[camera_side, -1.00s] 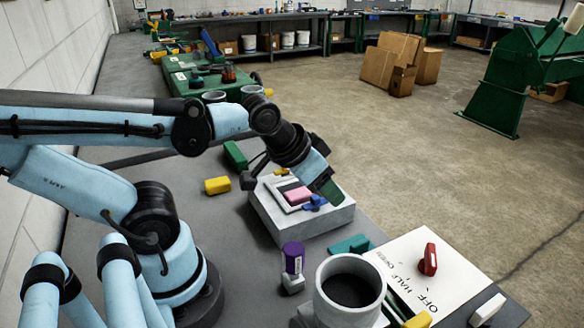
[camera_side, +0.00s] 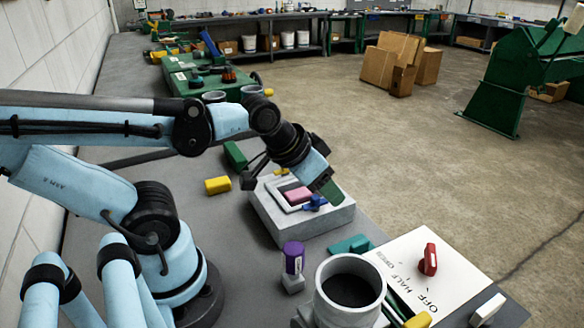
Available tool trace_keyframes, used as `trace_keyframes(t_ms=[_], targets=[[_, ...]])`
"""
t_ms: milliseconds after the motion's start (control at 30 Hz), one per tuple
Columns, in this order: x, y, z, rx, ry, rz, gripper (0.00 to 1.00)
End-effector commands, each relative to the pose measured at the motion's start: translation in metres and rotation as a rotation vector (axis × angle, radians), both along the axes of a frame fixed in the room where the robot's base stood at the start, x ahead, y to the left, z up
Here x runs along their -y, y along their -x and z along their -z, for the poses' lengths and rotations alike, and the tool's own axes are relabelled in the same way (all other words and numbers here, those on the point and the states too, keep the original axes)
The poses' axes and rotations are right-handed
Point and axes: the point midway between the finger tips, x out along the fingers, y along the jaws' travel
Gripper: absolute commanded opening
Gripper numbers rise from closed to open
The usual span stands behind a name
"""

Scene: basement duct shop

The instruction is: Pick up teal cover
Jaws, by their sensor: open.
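The teal cover (camera_side: 348,245) is a small teal piece lying on the grey bench, just behind the grey pot and beside the white sheet. The pot's rim stands close in front of it. My gripper (camera_side: 290,184) is open, above the grey-white box and some way up and left of the teal cover. It is apart from the cover. Its exact fingertips are hard to make out.
The grey-white box (camera_side: 310,222) carries a pink block (camera_side: 299,195) and a blue piece (camera_side: 314,202). A purple-topped piece (camera_side: 293,257), the grey pot (camera_side: 350,315) and a red piece (camera_side: 428,260) stand nearby. A yellow block (camera_side: 218,185) lies left.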

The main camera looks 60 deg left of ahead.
Motion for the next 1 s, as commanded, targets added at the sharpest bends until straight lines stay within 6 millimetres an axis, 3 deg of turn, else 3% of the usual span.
trace_keyframes(t_ms=[467,533,1000], targets=[[0.0,0.0,0.0,0.0,0.0,0.0,0.52],[0.0,0.0,0.0,0.0,0.0,0.0,0.44],[0.0093,-0.0083,-0.0027,-0.086,0.011,0.008,0.44]])
